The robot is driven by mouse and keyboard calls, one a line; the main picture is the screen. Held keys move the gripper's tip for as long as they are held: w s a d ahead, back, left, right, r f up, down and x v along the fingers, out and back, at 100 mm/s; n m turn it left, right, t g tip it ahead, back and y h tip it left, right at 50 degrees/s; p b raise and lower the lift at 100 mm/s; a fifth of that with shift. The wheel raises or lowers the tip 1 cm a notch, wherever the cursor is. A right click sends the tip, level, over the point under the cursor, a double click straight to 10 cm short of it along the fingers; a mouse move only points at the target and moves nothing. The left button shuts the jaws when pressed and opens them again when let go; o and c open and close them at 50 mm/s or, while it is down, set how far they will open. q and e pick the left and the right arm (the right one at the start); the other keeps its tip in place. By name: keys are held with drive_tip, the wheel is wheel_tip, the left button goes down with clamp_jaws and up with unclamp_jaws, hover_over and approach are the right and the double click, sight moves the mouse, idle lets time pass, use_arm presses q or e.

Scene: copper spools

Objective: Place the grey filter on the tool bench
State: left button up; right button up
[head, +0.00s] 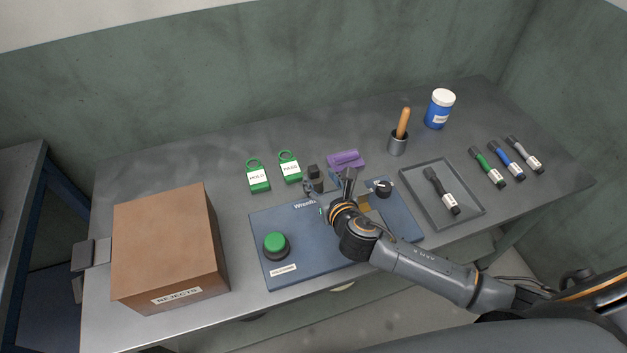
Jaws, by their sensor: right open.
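I cannot surely tell which thing is the grey filter. A grey cylinder with a white label (525,154) lies at the right end of the grey bench (187,172), beside similar blue (507,160) and green (488,168) ones. A black one (442,192) lies in a shallow grey tray (417,198). My right gripper (331,186) is open over the back of a blue panel (285,226), near a small dark block (314,173). No held thing shows, though the gripper partly hides the panel. My left gripper is not in view.
The panel carries a green button (275,243) and a dark knob (381,187). A brown REJECTS box (167,245) stands left. Green tags (258,177), a purple item (345,160), a cup with a wooden handle (398,143) and a blue jar (439,110) stand behind. The back left is clear.

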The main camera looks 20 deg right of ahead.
sight(315, 171)
drive_tip(key=shift+x, duration=3.05)
clamp_jaws()
